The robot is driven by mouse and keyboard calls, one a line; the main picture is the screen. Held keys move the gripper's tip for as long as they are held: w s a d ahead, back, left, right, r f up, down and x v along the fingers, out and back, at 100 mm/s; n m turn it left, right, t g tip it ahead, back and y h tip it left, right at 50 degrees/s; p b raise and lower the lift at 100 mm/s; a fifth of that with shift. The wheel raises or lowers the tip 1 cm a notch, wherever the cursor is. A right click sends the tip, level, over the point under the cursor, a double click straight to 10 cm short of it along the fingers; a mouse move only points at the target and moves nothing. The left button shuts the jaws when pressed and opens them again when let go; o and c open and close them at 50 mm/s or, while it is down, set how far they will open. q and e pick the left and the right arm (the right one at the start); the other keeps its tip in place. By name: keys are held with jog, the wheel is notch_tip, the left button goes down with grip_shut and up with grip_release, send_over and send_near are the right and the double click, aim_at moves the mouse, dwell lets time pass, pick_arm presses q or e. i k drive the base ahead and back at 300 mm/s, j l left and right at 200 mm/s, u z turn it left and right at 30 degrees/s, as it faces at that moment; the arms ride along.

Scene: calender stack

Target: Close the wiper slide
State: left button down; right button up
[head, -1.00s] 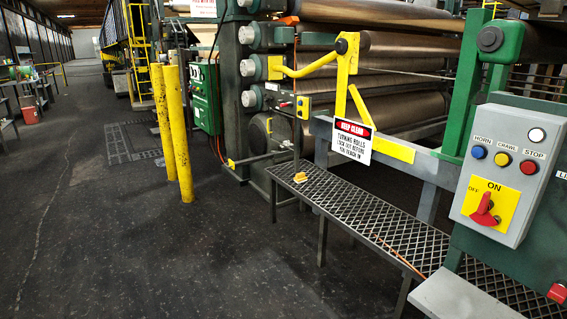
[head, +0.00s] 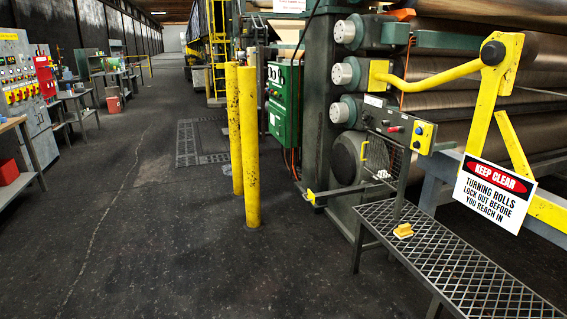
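I cannot tell for certain which part is the wiper slide. A grey control box (head: 398,127) is mounted at the end of the roll stack, right of centre, with a small red part and a yellow plate with a blue button. A wire guard (head: 380,160) hangs just below it. A small yellow object (head: 403,230) lies on the mesh-topped bench (head: 450,262) below. Neither of my grippers is in view.
Two yellow posts (head: 248,145) stand on open floor at centre. A yellow bar frame (head: 497,95) carries a "KEEP CLEAR" sign (head: 493,193) before the rolls (head: 460,75). Cabinets (head: 20,85) and a workbench (head: 15,150) line the left. The dark floor between is clear.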

aim_at(313, 197)
jog(key=i, duration=1.85)
